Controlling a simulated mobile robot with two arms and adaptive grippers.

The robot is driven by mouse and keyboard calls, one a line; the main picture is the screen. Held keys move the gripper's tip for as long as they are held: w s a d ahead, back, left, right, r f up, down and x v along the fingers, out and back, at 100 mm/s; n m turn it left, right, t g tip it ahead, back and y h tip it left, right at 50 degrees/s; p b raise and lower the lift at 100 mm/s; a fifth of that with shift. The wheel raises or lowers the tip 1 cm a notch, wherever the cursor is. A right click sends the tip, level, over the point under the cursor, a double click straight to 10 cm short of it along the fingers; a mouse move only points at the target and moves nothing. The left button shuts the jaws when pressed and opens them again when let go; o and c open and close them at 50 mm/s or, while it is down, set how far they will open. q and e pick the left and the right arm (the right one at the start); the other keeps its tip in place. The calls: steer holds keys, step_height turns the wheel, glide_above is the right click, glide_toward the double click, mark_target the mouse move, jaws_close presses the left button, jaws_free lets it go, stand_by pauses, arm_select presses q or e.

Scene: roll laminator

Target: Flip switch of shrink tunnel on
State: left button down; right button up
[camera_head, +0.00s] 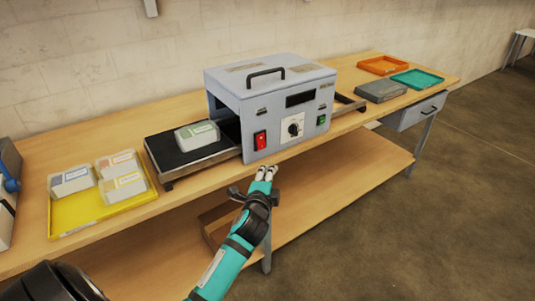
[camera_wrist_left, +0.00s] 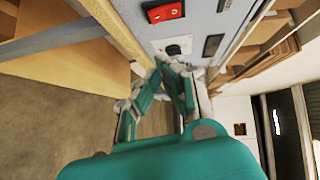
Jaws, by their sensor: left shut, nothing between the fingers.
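The shrink tunnel (camera_head: 275,100) is a grey box with a black handle on top, standing on the wooden bench. Its red rocker switch (camera_head: 260,140) is at the lower left of the front face, beside a round dial (camera_head: 292,126) and a small green button (camera_head: 321,119). My left gripper (camera_head: 266,172) is shut and empty, in front of and below the red switch, apart from it in the head view. In the left wrist view the red switch (camera_wrist_left: 164,12) is at the top, past the fingertips. My right gripper is not in view.
A pack (camera_head: 197,135) lies on the black conveyor (camera_head: 165,160) at the tunnel's left. A yellow tray (camera_head: 70,213) with several packs is further left. The bench edge lies close to my gripper.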

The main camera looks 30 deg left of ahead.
arm_select(q)
glide_toward(267, 153)
steer(key=w+d+r, duration=0.3)
steer(key=r, duration=0.1)
steer(key=a, duration=0.1)
steer(key=w+a+p, duration=0.1)
steer(key=a, duration=0.1)
steer(key=shift+a+f, duration=0.1)
steer(key=shift+f, duration=0.1)
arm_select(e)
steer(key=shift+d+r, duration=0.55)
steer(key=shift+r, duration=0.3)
